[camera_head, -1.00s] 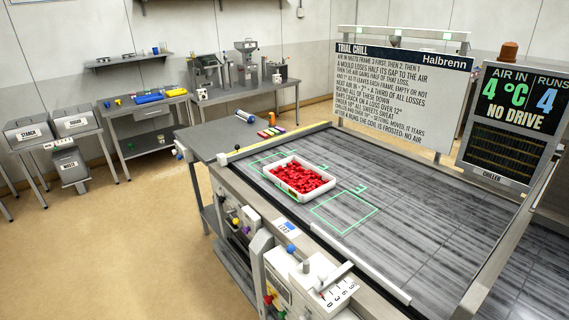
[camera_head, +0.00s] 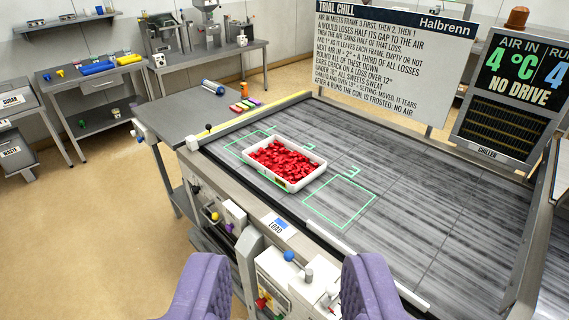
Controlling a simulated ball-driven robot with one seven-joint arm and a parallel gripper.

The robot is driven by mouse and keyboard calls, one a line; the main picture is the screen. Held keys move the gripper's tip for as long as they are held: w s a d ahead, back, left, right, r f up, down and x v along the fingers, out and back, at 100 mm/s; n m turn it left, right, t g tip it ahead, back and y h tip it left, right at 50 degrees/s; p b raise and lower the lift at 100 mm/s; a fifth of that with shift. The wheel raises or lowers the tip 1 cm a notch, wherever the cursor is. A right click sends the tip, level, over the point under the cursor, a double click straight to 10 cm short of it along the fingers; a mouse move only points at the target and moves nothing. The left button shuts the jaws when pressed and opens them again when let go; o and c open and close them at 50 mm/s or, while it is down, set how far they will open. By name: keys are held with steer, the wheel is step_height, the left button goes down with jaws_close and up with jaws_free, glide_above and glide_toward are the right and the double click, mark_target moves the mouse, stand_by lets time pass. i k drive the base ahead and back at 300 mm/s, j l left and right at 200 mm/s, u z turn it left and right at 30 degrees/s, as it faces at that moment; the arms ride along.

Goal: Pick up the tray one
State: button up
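A white tray (camera_head: 310,175) full of small red pieces lies on the grey slatted deck (camera_head: 420,210) of the chiller bench. It sits near the bench's front left, over green outlined frames. My gripper (camera_head: 275,285) shows as two purple padded fingers at the bottom edge of the view. The fingers are wide apart with nothing between them. They are nearer to me than the tray and apart from it, below it in the picture.
A front rail with a LOAD label (camera_head: 278,227), knobs and a white control box (camera_head: 290,280) stands between me and the deck. A sign board (camera_head: 395,65) and a chiller display (camera_head: 510,90) rise behind. Side tables (camera_head: 95,80) stand at the back left. The floor at left is clear.

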mark_target(290, 166)
steer(key=k+z, duration=0.15)
steer(key=k, duration=0.5)
steer(key=k+l+z, duration=0.15)
steer(key=k, duration=0.45)
steer(key=z, duration=0.45)
steer(key=i+j+z, duration=0.1)
steer(key=z, duration=0.35)
steer(key=j+z, duration=0.1)
steer(key=z, duration=0.75)
steer(key=j+z, duration=0.15)
steer(key=z, duration=0.3)
steer(key=j, duration=0.85)
steer(key=k+j, duration=0.15)
steer(key=j, duration=1.6)
steer(key=k+j, duration=0.15)
steer(key=j, duration=0.7)
steer(key=j+z, duration=0.1)
steer(key=j, duration=0.75)
steer(key=k+j, duration=0.15)
steer(key=j, duration=0.75)
steer(key=k+j, duration=0.1)
steer(key=j, duration=0.75)
steer(key=k+j, duration=0.15)
steer(key=j, duration=0.7)
steer(key=i+j, duration=0.3)
steer(key=i, duration=0.15)
